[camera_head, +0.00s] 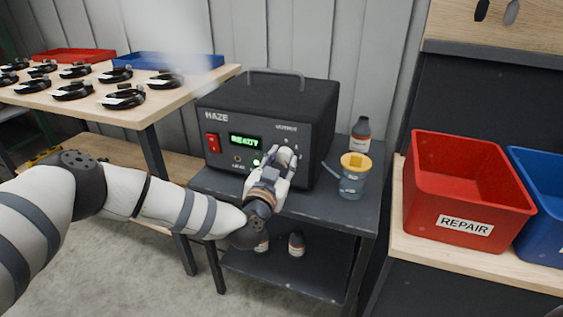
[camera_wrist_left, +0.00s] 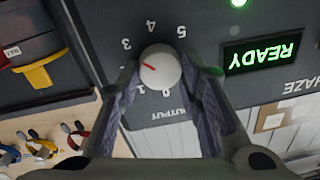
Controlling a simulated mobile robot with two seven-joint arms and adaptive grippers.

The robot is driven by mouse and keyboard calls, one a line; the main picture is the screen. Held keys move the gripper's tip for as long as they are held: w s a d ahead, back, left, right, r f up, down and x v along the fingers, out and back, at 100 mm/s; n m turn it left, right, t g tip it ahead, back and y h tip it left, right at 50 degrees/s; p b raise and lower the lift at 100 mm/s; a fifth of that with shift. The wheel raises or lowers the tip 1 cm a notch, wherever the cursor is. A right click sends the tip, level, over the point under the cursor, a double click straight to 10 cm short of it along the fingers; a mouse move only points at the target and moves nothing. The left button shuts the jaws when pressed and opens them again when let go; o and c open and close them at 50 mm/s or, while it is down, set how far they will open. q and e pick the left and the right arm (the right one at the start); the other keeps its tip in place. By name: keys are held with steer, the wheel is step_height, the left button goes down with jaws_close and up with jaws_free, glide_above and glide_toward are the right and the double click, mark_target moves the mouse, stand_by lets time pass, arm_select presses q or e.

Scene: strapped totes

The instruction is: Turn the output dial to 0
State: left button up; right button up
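The black haze machine (camera_head: 265,110) stands on a dark cart, with a green READY display (camera_head: 245,141). Its white output dial (camera_wrist_left: 160,66) is in the left wrist view, which sees the panel upside down. The dial's red mark points to the picture's left, below the 3, toward where a finger hides the scale. The 3, 4 and 5 are readable; the low numbers are partly covered. My left gripper (camera_head: 284,163) is at the dial, its fingers (camera_wrist_left: 164,72) on either side with small gaps showing. It looks open. My right gripper is in neither view.
A red REPAIR bin (camera_head: 465,190) and a blue bin (camera_head: 545,200) are farther right.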

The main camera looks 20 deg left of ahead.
arm_select(q)
steer(key=c, duration=0.3)
steer(key=shift+c, duration=0.2)
steer(key=shift+n, duration=0.3)
